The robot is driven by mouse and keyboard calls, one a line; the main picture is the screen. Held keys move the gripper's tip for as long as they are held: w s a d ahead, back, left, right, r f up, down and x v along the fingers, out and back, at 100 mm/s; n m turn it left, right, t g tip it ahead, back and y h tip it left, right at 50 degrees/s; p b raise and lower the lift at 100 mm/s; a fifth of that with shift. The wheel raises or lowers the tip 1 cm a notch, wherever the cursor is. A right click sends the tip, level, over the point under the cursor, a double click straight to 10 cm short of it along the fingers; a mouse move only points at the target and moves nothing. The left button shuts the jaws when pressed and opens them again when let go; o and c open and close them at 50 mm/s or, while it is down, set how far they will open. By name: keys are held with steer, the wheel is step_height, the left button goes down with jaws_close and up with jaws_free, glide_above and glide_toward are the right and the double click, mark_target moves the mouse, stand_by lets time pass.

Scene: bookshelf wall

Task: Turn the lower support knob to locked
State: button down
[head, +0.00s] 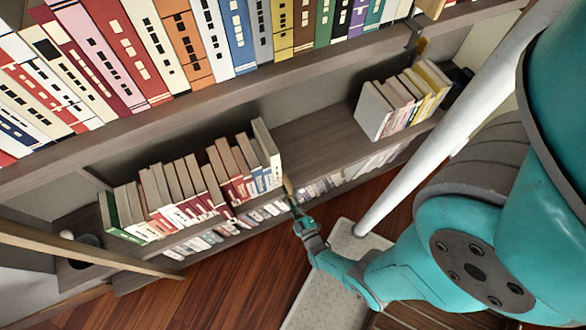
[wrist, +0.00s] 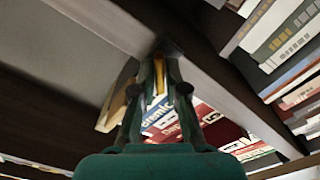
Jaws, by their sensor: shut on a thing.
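My gripper (head: 294,208) is at the front edge of the lower shelf, beside the right end of the row of books. In the wrist view its two dark fingers (wrist: 160,82) point up at a shelf edge and are shut on a small yellowish-brown piece (wrist: 160,76), which I take to be the lower support knob. In the head view the lower support knob (head: 289,187) shows as a small brownish piece at the fingertips. The fingers cover much of it, and I cannot read its turn angle or any locked mark.
A similar brass-coloured fitting (head: 422,46) sits at the upper shelf edge. A row of books (head: 190,185) stands left of my gripper and a shorter group (head: 405,98) stands to the right, with bare shelf (head: 325,140) between. A white pole (head: 455,125) slants across the right.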

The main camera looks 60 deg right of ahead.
steer(key=shift+m, duration=4.1)
steer(key=c, duration=1.2)
jaws_free()
steer(key=shift+c, duration=0.2)
steer(key=v, duration=0.7)
steer(key=shift+a, duration=0.15)
